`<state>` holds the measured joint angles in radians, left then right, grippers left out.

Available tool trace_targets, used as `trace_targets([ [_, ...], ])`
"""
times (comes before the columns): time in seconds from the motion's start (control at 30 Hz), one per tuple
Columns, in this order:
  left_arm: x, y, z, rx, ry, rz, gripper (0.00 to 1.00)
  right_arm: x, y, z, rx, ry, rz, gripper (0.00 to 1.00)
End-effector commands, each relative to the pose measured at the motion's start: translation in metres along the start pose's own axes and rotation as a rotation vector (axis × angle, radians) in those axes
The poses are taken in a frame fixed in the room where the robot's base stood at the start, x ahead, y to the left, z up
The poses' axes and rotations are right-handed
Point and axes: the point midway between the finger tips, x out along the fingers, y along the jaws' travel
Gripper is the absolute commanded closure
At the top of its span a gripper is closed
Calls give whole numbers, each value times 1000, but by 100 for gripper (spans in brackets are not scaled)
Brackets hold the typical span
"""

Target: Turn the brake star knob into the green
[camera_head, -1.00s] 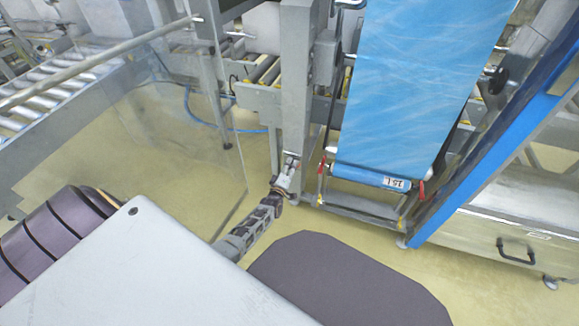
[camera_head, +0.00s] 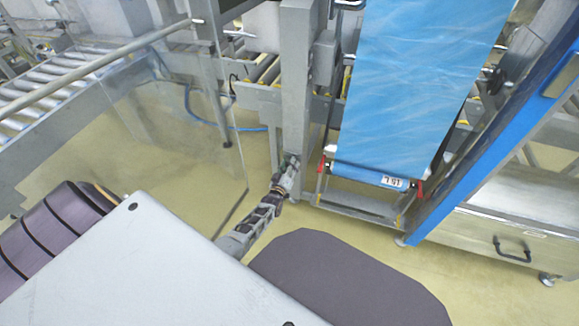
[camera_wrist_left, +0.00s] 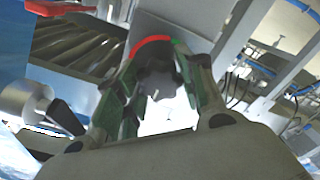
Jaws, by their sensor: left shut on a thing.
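My left gripper (camera_head: 291,162) is at the grey upright post (camera_head: 296,100), left of the blue film sheet. In the left wrist view, the dark star knob (camera_wrist_left: 157,78) sits between the fingers of the left gripper (camera_wrist_left: 158,88), which is shut on it. Behind the knob, a red arc (camera_wrist_left: 150,42) shows above it and a green arc (camera_wrist_left: 179,46) shows at its upper right. The knob's pointer, if any, cannot be made out. In the head view the knob is hidden by the gripper. My right gripper is not in view.
A blue film sheet (camera_head: 415,80) hangs right of the post, with a red-handled bar (camera_head: 321,170) at its lower left. A clear panel (camera_head: 190,150) stands left of my arm. A blue frame beam (camera_head: 500,135) rises at right. Yellow floor lies around the post's foot.

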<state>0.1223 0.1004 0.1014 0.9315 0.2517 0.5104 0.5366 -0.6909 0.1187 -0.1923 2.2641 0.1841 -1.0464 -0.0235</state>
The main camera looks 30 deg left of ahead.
Motion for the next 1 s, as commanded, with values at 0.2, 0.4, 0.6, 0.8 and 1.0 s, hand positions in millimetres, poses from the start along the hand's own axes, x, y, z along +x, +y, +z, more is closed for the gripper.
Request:
trace_targets([
  [0.2,-1,0,2,-1,-3,-1,85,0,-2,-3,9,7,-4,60],
  [0.4,-1,0,1,-2,-2,-1,41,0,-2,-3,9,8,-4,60],
  [0.6,0,0,1,-2,-1,-1,39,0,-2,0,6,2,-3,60],
  [0.8,-1,0,0,-2,-1,0,39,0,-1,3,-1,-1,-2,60],
  [1.0,-6,0,1,-2,-1,-1,39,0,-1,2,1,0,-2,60],
])
